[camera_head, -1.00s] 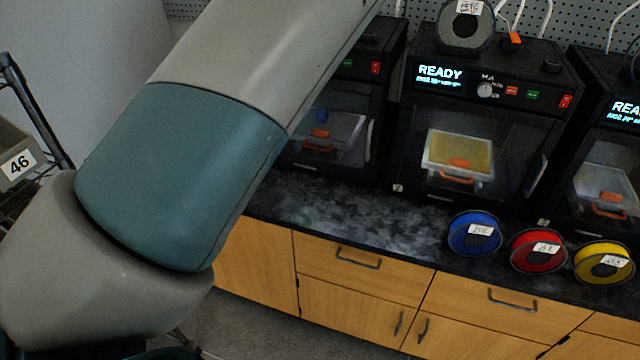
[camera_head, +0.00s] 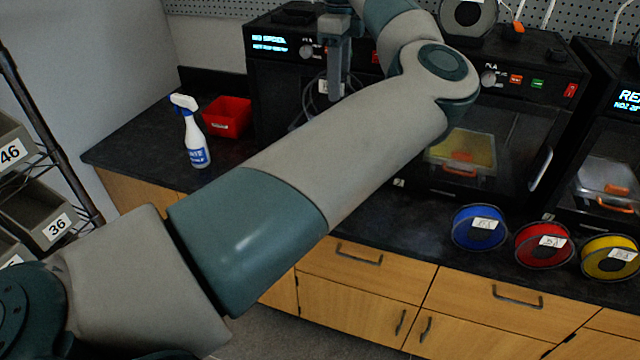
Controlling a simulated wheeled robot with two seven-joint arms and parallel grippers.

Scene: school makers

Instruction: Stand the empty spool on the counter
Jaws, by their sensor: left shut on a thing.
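My left gripper (camera_head: 338,88) points down in front of the left printer, at the top middle of the view. It is shut on a dark spool (camera_head: 309,104), whose curved rim and white label show beside and below the fingers. The spool is dark against the printer and partly hidden by my arm, so its tilt is hard to tell. It looks held above the black counter (camera_head: 375,218). My right gripper is not in view.
A spray bottle (camera_head: 195,135) and a red bin (camera_head: 228,117) stand on the counter's left part. Blue (camera_head: 480,228), red (camera_head: 543,245) and yellow (camera_head: 610,257) spools stand along the front edge at right. The middle printer (camera_head: 520,130) stands behind them. Bare counter shows between.

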